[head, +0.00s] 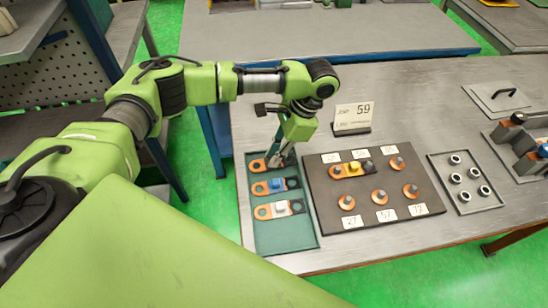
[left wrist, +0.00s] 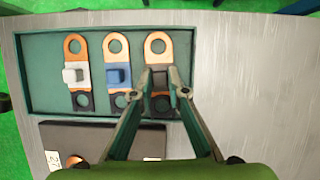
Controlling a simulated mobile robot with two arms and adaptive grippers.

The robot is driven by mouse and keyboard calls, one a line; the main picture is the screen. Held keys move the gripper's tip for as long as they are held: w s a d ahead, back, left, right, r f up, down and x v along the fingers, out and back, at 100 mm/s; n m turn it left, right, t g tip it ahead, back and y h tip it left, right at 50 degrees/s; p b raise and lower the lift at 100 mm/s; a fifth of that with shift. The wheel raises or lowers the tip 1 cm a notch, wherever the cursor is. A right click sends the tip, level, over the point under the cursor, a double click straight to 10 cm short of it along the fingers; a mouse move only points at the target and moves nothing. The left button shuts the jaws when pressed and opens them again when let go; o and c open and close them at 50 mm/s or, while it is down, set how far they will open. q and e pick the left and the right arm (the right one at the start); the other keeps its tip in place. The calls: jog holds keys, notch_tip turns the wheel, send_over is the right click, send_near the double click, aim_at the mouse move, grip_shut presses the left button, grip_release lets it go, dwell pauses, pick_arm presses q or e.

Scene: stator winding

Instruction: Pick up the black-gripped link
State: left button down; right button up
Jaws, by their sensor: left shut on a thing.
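The black-gripped link (head: 257,166) is an orange bar with a hole and a dark block, in the far end of the green tray (head: 286,241). In the left wrist view it is the rightmost link (left wrist: 158,44). My left gripper (head: 281,160) reaches down from above and is shut on its black block; the fingers (left wrist: 162,77) sit on either side of the block. The fingers partly hide the link's dark end. The link appears to lie at tray level; I cannot tell if it is lifted. My right gripper is not in view.
A blue-gripped link (head: 276,186) and a white-gripped link (head: 280,209) lie beside it in the tray. Right of the tray are a dark board (head: 320,200) with posts and number cards, a sign (head: 353,118) and a tray of rings (head: 443,171). The table's right front is bare.

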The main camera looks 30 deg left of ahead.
pick_arm(q)
jog(key=s+d+r+b, duration=0.1)
jog(key=s+d+r, duration=0.5)
jog(key=d+r, duration=0.6)
jog(key=shift+d, duration=0.35)
dwell(0.5)
